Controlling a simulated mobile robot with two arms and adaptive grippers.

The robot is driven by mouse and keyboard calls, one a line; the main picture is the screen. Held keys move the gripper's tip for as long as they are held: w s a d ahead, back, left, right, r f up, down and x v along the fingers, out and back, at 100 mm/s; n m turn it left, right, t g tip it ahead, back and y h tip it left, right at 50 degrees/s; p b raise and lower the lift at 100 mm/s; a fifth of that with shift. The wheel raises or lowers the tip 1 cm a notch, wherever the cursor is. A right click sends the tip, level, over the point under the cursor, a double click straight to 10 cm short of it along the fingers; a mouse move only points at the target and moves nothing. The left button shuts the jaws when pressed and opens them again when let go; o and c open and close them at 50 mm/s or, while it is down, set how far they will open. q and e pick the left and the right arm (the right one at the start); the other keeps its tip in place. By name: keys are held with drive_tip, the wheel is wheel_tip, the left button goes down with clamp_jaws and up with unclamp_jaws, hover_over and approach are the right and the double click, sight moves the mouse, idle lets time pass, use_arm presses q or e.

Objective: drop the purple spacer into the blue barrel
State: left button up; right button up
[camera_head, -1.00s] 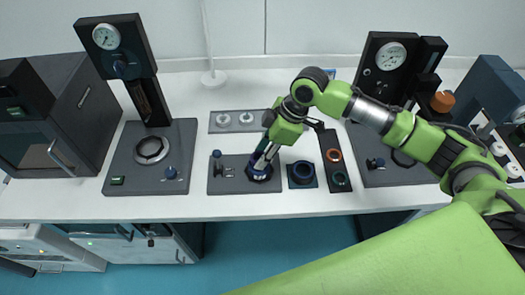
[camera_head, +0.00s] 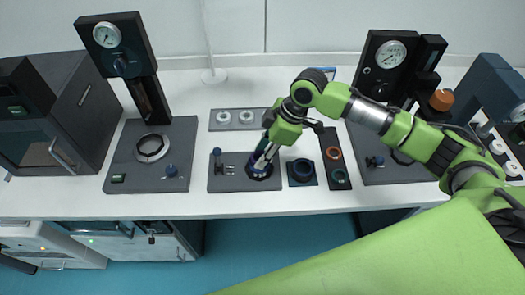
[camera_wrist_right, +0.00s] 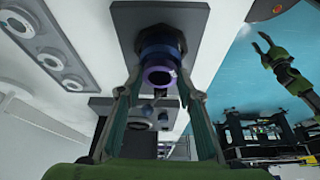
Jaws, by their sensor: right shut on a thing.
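The purple spacer (camera_wrist_right: 158,77) is a short ring between the fingertips of my right gripper (camera_wrist_right: 159,84), which is shut on it. Behind it in the right wrist view is the blue barrel (camera_wrist_right: 158,50) on a dark base. The spacer lines up with the barrel's mouth; I cannot tell whether it is just above or partly in it. In the head view my right gripper (camera_head: 264,161) points down at the barrel (camera_head: 259,171), and hides much of it. My left gripper (camera_wrist_right: 266,45) shows only in the right wrist view, apart, its fingers spread and empty.
The barrel's grey plate (camera_head: 228,184) also bears a small clamp-like fitting (camera_head: 222,167). Right of it are a plate with a dark blue ring (camera_head: 302,168) and a dark strip with orange (camera_head: 333,153) and green rings (camera_head: 340,176).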

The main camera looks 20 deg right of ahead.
drive_tip(key=shift+p, duration=0.9)
idle(0.8)
drive_tip(key=shift+f, duration=0.1)
drive_tip(key=o, duration=1.1)
wheel_tip(320, 180, up, 6)
drive_tip(key=p, duration=0.7)
